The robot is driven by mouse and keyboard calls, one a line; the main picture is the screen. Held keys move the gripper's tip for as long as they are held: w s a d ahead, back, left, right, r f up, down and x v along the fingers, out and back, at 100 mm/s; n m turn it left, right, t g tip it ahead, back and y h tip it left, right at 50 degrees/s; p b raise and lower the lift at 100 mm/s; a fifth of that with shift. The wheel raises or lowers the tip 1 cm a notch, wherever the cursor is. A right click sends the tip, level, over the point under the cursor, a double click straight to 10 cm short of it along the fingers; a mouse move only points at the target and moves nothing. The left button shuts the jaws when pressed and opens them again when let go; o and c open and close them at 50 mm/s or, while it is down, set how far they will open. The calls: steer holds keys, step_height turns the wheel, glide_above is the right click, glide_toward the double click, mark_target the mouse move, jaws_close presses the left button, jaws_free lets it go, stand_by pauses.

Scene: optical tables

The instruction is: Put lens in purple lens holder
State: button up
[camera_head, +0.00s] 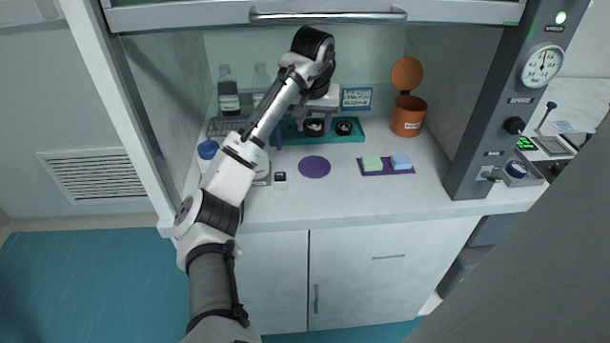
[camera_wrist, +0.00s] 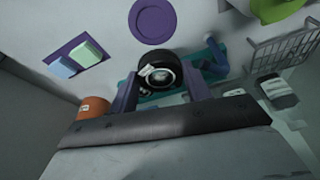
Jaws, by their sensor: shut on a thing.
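A black-rimmed round lens (camera_head: 314,127) is between the fingers of my gripper (camera_head: 314,123), at the teal holder strip (camera_head: 290,138). The wrist view also shows the lens (camera_wrist: 160,72), with a pale mark on its face, between the two purplish fingers of my gripper (camera_wrist: 160,92). My gripper is shut on it. I cannot tell whether it is clear of the strip. The purple lens holder (camera_head: 314,167) is a flat round disc on the bench, in front of the strip. It shows as an empty ringed disc in the wrist view (camera_wrist: 152,20).
A second black round piece (camera_head: 344,127) sits on the strip's right side. A purple mat (camera_head: 388,172) bears a green block (camera_head: 372,163) and a blue block (camera_head: 401,161). An orange pot (camera_head: 408,116) stands back right. Bottles (camera_head: 228,92) stand back left. The raised sash (camera_head: 320,14) crosses above.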

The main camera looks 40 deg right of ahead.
mark_target(315, 168)
steer(key=shift+s+f, duration=0.3)
steer(key=shift+s, duration=0.05)
step_height(315, 168, down, 10)
steer(key=shift+p, duration=1.15)
steer(key=shift+s+f, duration=0.1)
steer(key=shift+f, duration=0.2)
steer(key=shift+s+a+f, duration=0.1)
steer(key=shift+f, duration=0.25)
steer(key=o, duration=1)
steer(key=shift+f, duration=0.1)
steer(key=shift+o, duration=0.4)
steer(key=shift+r, duration=0.5)
steer(key=b+v, duration=0.2)
steer(key=v, duration=1)
steer(key=shift+w+r, duration=0.25)
steer(key=shift+r, duration=0.05)
